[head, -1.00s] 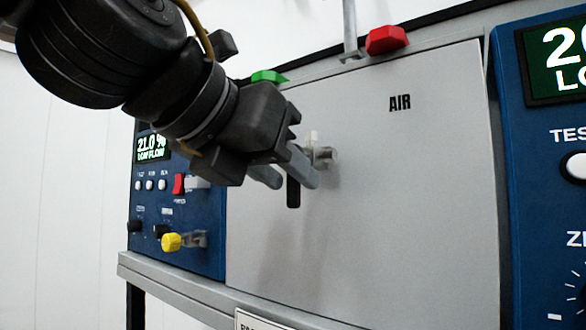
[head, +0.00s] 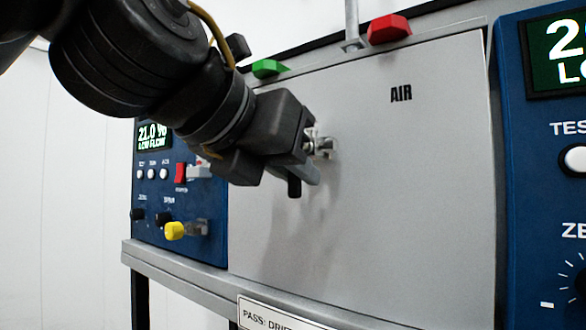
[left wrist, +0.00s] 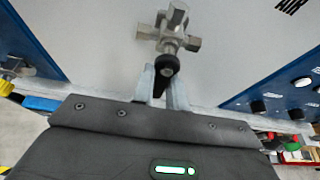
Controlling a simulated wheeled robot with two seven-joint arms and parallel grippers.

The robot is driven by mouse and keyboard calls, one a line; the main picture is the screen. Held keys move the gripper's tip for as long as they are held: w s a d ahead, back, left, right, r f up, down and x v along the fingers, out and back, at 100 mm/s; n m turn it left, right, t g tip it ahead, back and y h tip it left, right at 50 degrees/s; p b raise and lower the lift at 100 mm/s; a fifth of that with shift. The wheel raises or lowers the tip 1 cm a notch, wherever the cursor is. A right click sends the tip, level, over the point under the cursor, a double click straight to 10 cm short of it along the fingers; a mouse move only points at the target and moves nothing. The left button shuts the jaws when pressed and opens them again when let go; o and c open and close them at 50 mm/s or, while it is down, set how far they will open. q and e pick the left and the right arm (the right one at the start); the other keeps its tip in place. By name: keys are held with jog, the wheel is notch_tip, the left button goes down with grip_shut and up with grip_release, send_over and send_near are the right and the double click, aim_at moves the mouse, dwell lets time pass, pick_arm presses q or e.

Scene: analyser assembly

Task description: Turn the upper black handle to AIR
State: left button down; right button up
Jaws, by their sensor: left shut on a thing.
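The upper black handle (left wrist: 164,72) hangs from a metal valve (left wrist: 172,27) on the grey panel. In the left wrist view it lies between the two fingers of my left gripper (left wrist: 163,85), which is shut on it. In the head view my left gripper (head: 306,178) covers most of the handle; only its lower tip (head: 294,188) shows, pointing down. The valve body (head: 322,146) shows just right of the gripper. The black AIR label (head: 401,94) is printed to the upper right of the valve. My right gripper is not in view.
A red handle (head: 388,29) and a green handle (head: 268,68) stand at the panel's top edge. A yellow knob (head: 174,231) sticks out from the left blue analyser (head: 150,210). Another blue analyser (head: 510,190) stands at the right. The grey panel (head: 400,210) is bare below AIR.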

pick_arm(q)
jog(key=n+b, duration=0.1)
jog(key=n+h+b, duration=0.1)
jog(key=shift+s+d+f+g+b, duration=0.1)
jog(key=shift+s+d+g+b, duration=0.1)
jog(key=shift+d+g+b, duration=0.15)
jog(key=shift+s+d+r+n+g+h+b, duration=0.15)
jog(key=shift+d+r+n+g+h+b, duration=0.1)
jog(key=shift+n+h+b, duration=0.35)
jog(key=shift+s+d+r+n+g+h+b, duration=0.1)
jog(key=shift+n+g+h+b, duration=0.15)
jog(key=shift+n+b, duration=0.5)
jog(key=shift+r, duration=0.1)
jog(key=c, duration=1.4)
grip_release()
